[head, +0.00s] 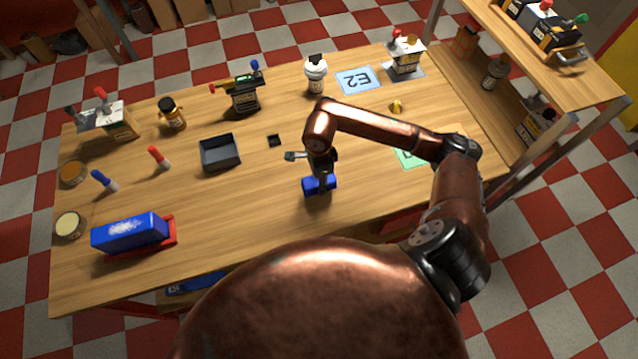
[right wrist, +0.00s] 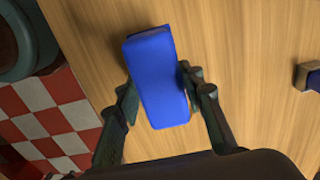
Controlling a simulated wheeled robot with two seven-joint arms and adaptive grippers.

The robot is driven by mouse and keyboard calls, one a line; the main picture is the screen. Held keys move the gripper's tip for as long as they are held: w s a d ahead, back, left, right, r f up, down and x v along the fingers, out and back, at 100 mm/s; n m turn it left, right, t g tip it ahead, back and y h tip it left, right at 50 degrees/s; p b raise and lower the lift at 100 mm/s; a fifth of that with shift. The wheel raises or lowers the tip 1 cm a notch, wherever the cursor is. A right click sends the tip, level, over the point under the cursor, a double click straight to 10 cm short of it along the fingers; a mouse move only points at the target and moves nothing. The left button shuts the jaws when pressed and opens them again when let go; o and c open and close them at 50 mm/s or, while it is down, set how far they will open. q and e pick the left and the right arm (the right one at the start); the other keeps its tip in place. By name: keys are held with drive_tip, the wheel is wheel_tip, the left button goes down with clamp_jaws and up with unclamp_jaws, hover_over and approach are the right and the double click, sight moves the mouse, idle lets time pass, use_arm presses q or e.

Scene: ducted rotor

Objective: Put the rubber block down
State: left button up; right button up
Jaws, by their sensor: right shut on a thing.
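The blue rubber block (head: 312,187) is under my right gripper (head: 321,180), near the middle front of the wooden table (head: 255,205). In the right wrist view the block (right wrist: 158,85) is a plain blue oblong lying between the two dark fingers, one along each long side. The right gripper is shut on it. Wood surface shows all around the block, but I cannot tell whether it touches the table or hangs just above. My left gripper is not in view.
A grey open tray (head: 220,153) and a small dark square (head: 274,140) lie left of the gripper. A blue block on a red holder (head: 133,234) stands front left. An E2 card (head: 359,80) and a white bottle (head: 316,72) are behind.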

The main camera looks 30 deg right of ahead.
drive_tip(key=shift+w+d+f, duration=0.1)
drive_tip(key=shift+w+f, duration=0.2)
drive_tip(key=shift+f, duration=0.05)
drive_tip(key=f, duration=0.3)
drive_tip(key=shift+w+d+f, duration=0.2)
drive_tip(key=shift+w+f, duration=0.05)
drive_tip(key=shift+f, duration=0.15)
drive_tip(key=shift+f, duration=0.2)
drive_tip(key=o, duration=1.2)
drive_tip(key=shift+r, duration=0.1)
drive_tip(key=shift+o, duration=0.2)
drive_tip(key=shift+r, duration=0.1)
